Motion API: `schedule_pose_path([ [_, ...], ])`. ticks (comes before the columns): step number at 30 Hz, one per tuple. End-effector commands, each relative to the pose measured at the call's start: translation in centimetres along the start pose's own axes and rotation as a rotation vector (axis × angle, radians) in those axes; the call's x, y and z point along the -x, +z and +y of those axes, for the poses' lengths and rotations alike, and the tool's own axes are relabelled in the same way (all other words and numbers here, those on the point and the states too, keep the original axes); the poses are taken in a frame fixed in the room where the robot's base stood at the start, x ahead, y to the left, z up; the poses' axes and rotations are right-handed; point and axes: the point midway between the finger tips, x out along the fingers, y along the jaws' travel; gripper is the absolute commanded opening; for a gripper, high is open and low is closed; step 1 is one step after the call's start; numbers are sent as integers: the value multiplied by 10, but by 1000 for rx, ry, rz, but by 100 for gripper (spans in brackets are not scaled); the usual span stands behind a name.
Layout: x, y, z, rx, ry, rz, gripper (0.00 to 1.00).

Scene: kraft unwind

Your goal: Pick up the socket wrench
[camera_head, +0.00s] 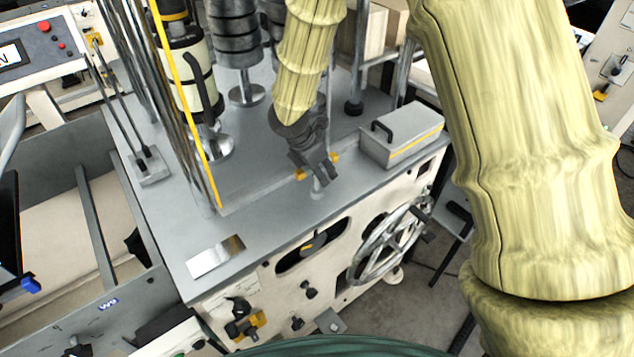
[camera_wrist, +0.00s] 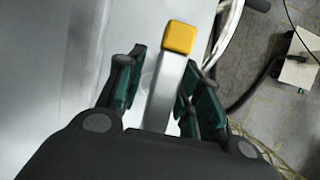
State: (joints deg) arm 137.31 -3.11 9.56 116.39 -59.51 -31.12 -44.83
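The socket wrench appears to be the silver bar with a yellow square end (camera_wrist: 180,38) in the wrist view. In the head view, yellow ends (camera_head: 300,174) show on both sides of my gripper (camera_head: 321,172), just above the grey machine top (camera_head: 255,215). A short pale upright piece shows below the fingers. My gripper also shows in the wrist view (camera_wrist: 162,88), its green-padded fingers on either side of the bar. A gap shows between the left finger and the bar; the right finger is close to it. The gripper is open. Its palm hides the bar's near end.
A grey box with a handle (camera_head: 402,135) stands right of my gripper. Dark-ringed cylinders (camera_head: 235,45) and upright rods stand behind and left. A handwheel (camera_head: 390,240) is on the machine's front. The machine top's front left is mostly clear, with a shiny plate (camera_head: 216,257).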

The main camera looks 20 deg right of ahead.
Motion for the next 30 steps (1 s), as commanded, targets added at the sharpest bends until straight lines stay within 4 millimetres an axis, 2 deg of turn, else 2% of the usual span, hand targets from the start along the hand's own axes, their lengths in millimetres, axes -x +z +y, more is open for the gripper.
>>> schedule_pose_path([
  [9, -2, 0, 0, 0, 1, 0, 34],
  [15, -2, 0, 0, 0, 1, 0, 0],
  [30, 4, 2, 1, -1, 3, 1, 0],
])
